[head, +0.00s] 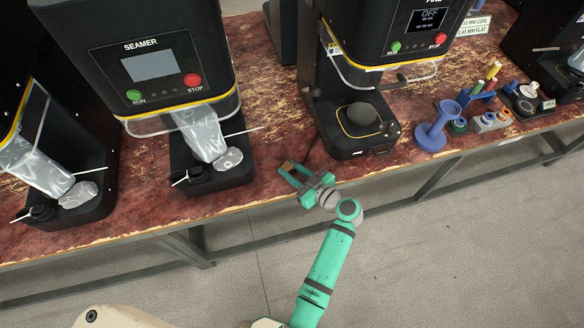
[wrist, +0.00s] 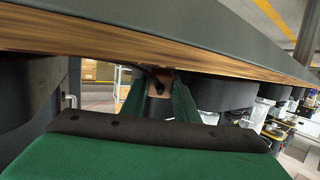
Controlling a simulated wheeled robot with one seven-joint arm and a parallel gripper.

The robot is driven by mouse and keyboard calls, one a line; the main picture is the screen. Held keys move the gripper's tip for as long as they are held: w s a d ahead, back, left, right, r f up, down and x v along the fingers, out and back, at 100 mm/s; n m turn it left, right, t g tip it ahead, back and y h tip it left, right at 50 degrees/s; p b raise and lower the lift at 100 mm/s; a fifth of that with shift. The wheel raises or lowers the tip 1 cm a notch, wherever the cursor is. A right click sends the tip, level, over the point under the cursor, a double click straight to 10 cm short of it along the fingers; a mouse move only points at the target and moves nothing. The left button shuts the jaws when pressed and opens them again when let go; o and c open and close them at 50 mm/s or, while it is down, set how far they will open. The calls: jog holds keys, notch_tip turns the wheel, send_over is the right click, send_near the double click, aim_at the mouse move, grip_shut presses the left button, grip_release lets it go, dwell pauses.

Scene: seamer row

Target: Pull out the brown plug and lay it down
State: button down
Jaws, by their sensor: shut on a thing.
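The brown plug (head: 289,165) is small and sits between the fingertips of my gripper (head: 290,170), near the table's front edge in the head view. In the wrist view the brown plug (wrist: 159,84) shows between the green fingers of my gripper (wrist: 160,92), which are shut on it. A short dark cable (wrist: 152,76) runs at the plug. I cannot tell whether the plug is in a socket; no socket shows clearly.
A black seamer (head: 150,60) with a film-draped base stands left of my gripper. Another machine (head: 375,40), its display reading OFF, stands right. A blue spool (head: 436,128) and small parts are farther right. Bare worn red tabletop (head: 265,160) lies between the machines.

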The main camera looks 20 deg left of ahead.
jog(key=shift+d, duration=0.1)
jog(key=c, duration=1.3)
grip_release()
jog(key=shift+d, duration=0.1)
jog(key=v, duration=1)
jog(key=shift+s+d+r, duration=0.2)
jog(key=shift+d, duration=0.1)
jog(key=shift+w, duration=0.1)
